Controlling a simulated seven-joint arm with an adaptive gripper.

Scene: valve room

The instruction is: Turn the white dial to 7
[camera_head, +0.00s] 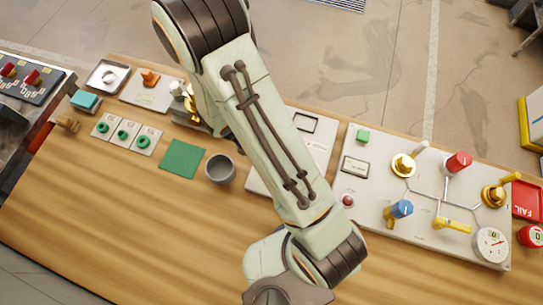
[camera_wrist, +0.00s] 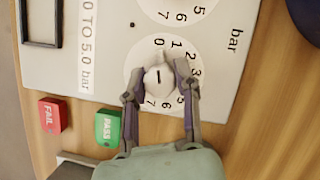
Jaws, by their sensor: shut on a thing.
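The white dial (camera_wrist: 157,77) shows in the wrist view on a round white scale with printed numbers. Its nub points up, near the 0 and 1 marks. The 7 mark (camera_wrist: 151,99) lies at the lower left of the scale, beside a finger. My gripper (camera_wrist: 159,84) has one finger on each side of the dial and is shut on it. In the head view my arm covers the gripper and the dial.
A second numbered scale (camera_wrist: 185,12) lies close above the dial. Red FAIL (camera_wrist: 52,115) and green PASS (camera_wrist: 108,127) blocks lie beside the panel. In the head view a grey cup (camera_head: 220,169) stands left of my arm and a valve panel (camera_head: 375,207) lies right.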

